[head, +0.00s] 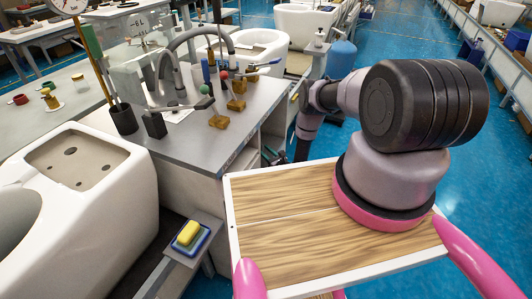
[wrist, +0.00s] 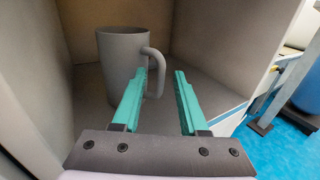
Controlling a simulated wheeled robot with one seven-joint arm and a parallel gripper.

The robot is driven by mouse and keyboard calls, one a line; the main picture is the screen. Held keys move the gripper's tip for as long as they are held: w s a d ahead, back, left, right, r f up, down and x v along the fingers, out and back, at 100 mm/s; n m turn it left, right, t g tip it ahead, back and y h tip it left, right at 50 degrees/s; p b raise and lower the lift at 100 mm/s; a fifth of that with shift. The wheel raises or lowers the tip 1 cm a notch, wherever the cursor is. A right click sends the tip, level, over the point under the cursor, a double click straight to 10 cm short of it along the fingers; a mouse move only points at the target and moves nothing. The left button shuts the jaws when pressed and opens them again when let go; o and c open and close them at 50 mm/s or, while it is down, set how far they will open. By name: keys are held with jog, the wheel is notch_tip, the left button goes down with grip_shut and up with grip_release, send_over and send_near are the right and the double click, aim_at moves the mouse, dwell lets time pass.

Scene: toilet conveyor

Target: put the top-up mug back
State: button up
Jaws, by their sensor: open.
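A plain grey mug (wrist: 122,62) stands upright inside an open compartment (wrist: 215,45) in the wrist view. Its handle (wrist: 158,72) points right. My gripper (wrist: 160,78) is open, with its two teal fingers reaching into the compartment. The handle appears in the gap between the fingertips, close to the left finger. I cannot tell whether a finger touches the mug. In the head view my gripper and the mug are hidden.
The compartment's right wall (wrist: 262,30) stands close beside my gripper. In the head view a grey counter (head: 185,150) holds a tap (head: 190,45) and several small items. A yellow sponge (head: 188,232) lies on a small side shelf. Blue floor is open at right.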

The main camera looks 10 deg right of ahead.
jog(key=v, duration=1.2)
jog(key=shift+r, duration=0.1)
